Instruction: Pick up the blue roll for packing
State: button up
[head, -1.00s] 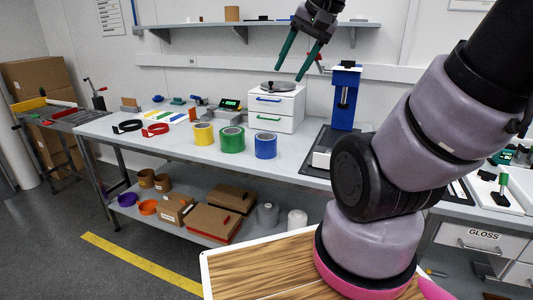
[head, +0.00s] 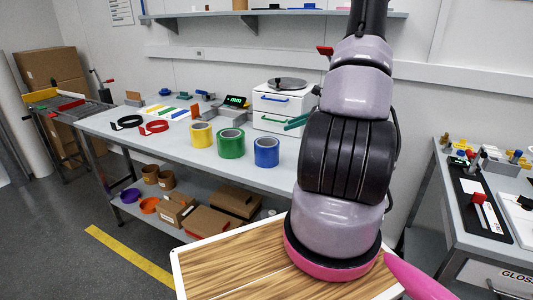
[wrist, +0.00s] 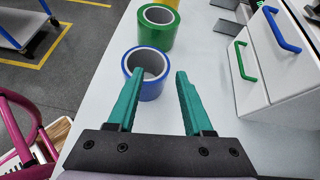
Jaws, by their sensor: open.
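The blue roll (head: 266,155) stands on the grey bench, at the right end of a row of three rolls. In the wrist view the blue roll (wrist: 153,91) shows its round hollow top just beyond my fingers. My gripper (wrist: 159,73) is open and empty, and its left finger overlaps the roll's near edge in the picture. The right fingertip lies just right of the roll. In the head view, only the teal fingers of my gripper (head: 297,123) show, up and right of the roll. My arm hides the rest.
A green roll (head: 231,150) stands left of the blue one, with a yellow roll (head: 202,138) beyond it. A white drawer cabinet (head: 270,122) with blue and green handles stands behind. In the wrist view the cabinet (wrist: 262,93) is close on the right.

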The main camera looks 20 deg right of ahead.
aim_at(274, 138)
jog(key=shift+m+t, duration=0.3)
jog(key=shift+m, duration=0.4)
jog(key=shift+w+a+f, duration=0.6)
jog(key=shift+w+f, duration=0.55)
jog(key=shift+f, duration=0.15)
jog(key=shift+w+a+f, duration=0.65)
jog(key=shift+w+f, duration=0.55)
jog(key=shift+f, duration=0.1)
jog(key=shift+w+a+f, duration=0.6)
jog(key=shift+w+f, duration=0.55)
jog(key=shift+f, duration=0.15)
grip_shut()
jog(key=shift+s+f, duration=0.1)
